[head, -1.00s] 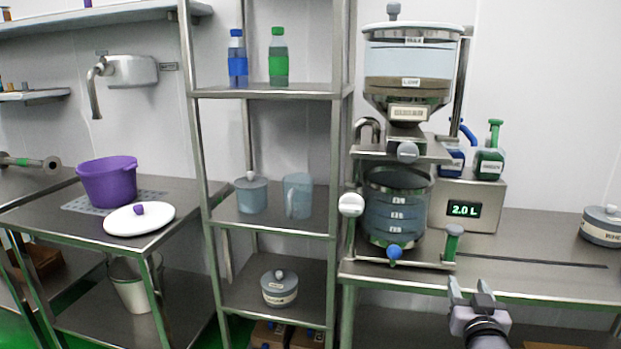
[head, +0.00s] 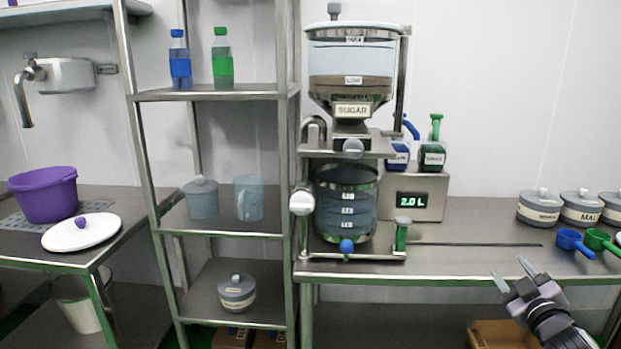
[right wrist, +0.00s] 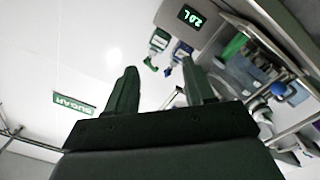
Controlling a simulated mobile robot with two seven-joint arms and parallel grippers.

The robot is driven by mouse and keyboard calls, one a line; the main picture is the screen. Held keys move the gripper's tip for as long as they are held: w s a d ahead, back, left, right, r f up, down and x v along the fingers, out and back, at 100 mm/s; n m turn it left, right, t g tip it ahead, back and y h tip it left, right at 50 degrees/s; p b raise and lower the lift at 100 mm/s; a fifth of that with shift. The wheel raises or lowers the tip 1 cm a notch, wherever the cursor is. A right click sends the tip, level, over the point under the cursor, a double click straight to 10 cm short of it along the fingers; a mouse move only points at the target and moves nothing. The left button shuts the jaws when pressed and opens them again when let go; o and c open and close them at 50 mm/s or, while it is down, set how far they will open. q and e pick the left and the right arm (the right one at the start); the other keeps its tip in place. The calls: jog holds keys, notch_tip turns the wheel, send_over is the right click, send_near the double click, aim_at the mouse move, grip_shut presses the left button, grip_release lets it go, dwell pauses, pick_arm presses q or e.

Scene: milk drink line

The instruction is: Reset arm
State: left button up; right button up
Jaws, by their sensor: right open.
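My right gripper (head: 515,277) is open and empty in front of the right table's front edge in the head view. In the right wrist view its two fingers (right wrist: 163,92) stand apart with nothing between them. Beyond them that view shows the scale display (right wrist: 193,16) and the dispenser frame. My left gripper is not in view.
The sugar dispenser (head: 350,75) and a clear vessel (head: 346,205) stand on the table (head: 470,262) left of the gripper. Lidded pots (head: 540,207), a blue scoop (head: 574,242) and a green scoop (head: 600,240) lie at the right. A shelf rack (head: 225,223) stands left.

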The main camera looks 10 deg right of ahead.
jog(key=s+a+f+n+g+y, duration=0.1)
jog(key=s+a+f+g+y, duration=0.25)
jog(key=s+a+f, duration=0.8)
jog(key=s+a+f+n+g+y, duration=0.3)
jog(key=s+a+f, duration=0.5)
jog(key=s+f, duration=0.6)
jog(key=a+m, duration=0.6)
jog(key=a, duration=0.4)
jog(key=shift+m, duration=0.3)
